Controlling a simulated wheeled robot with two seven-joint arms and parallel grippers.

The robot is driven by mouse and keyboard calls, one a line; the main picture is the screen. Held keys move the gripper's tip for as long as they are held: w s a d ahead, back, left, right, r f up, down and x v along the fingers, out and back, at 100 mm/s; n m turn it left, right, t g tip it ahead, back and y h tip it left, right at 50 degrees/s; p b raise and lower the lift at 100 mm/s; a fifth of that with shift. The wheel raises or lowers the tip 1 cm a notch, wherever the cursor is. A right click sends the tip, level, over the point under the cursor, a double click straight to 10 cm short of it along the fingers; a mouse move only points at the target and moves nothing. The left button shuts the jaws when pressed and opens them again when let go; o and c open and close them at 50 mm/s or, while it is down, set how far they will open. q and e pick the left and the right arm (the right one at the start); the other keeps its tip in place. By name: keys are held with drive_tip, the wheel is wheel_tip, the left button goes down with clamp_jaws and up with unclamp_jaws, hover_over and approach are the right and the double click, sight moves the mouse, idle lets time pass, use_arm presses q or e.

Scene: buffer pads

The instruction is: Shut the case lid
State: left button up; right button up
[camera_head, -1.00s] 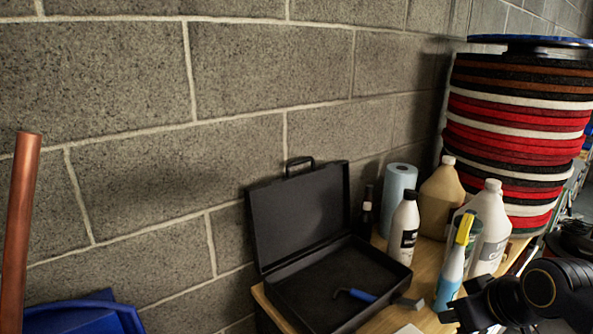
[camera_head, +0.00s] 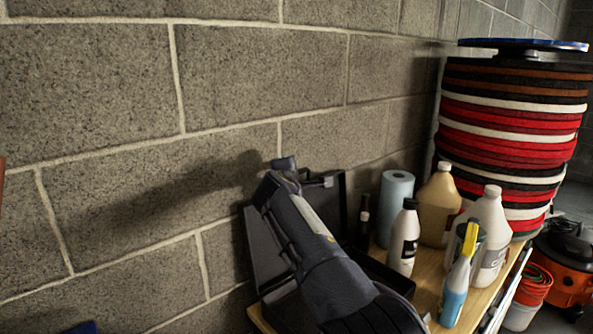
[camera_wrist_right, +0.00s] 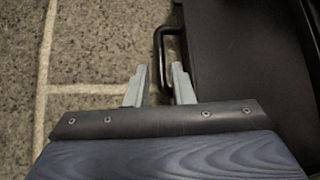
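The black case stands open on the wooden table, its lid (camera_head: 335,205) upright near the block wall. My right arm crosses in front of it in the head view and hides much of the lid and base. In the right wrist view, the black lid (camera_wrist_right: 245,60) fills the right side, with its handle (camera_wrist_right: 158,42) along its edge. My right gripper (camera_wrist_right: 160,69) is at this handle, its two fingers apart, with part of the handle between them. Whether the fingers touch it is unclear. My left gripper is out of view.
Right of the case stand a blue paper roll (camera_head: 396,200), a white bottle (camera_head: 403,240), a tan jug (camera_head: 438,205), a white jug (camera_head: 488,235) and a spray bottle (camera_head: 457,290). A tall stack of pads (camera_head: 510,130) is behind them. The block wall (camera_head: 110,90) is close behind the lid.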

drive_tip(key=p+x, duration=0.1)
drive_tip(key=x, duration=0.2)
drive_tip(key=shift+w+p, duration=0.4)
drive_tip(key=shift+w+f, duration=0.2)
drive_tip(key=shift+w, duration=0.1)
clamp_jaws()
drive_tip(key=shift+d, duration=0.1)
